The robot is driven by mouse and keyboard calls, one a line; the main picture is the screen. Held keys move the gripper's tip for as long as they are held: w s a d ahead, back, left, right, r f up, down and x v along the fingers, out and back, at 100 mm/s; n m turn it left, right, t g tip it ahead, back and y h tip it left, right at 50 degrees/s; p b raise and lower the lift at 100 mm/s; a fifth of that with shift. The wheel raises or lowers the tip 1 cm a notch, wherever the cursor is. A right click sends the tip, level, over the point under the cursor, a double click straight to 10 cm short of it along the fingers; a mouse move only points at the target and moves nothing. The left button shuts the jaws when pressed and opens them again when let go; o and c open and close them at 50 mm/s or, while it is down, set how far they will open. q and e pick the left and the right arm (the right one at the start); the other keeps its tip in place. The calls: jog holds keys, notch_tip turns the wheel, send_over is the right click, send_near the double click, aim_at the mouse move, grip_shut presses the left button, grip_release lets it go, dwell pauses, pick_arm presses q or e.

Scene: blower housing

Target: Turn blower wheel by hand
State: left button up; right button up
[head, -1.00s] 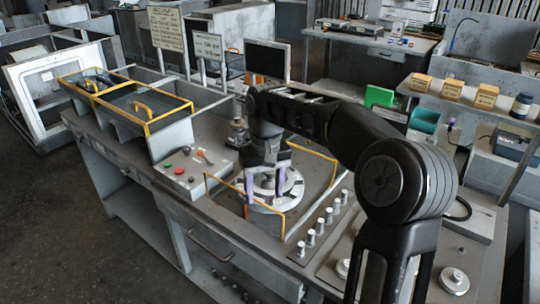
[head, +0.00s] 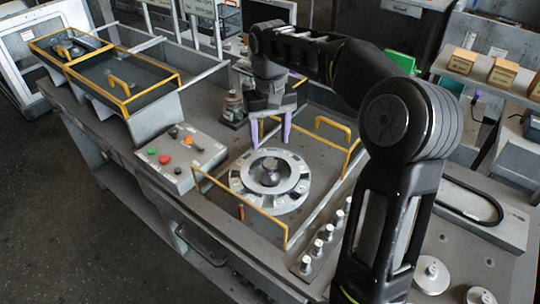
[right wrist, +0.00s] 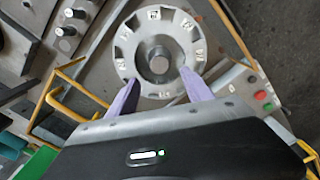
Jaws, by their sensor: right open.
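The blower wheel (head: 270,181) is a pale round disc with slots around its rim and a dark hub in the middle. It lies flat on the bench between yellow-edged guards. In the right wrist view the wheel (right wrist: 126,42) shows numbered tags around its ring. My right gripper (head: 269,143) is just behind the wheel in the head view, its purple fingers apart and pointing down. My left gripper is not in view.
A control box (head: 181,158) with red, green and orange buttons stands left of the wheel. Yellow-edged guards (head: 240,208) flank the wheel. Several grey knobs (head: 317,248) line the bench to the right. A yellow-rimmed tray (head: 130,107) sits at the back left.

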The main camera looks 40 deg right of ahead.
aim_at(270, 163)
jog(key=shift+f+p, duration=0.6)
jog(key=shift+f, duration=3.3)
jog(key=shift+c, duration=0.3)
grip_shut()
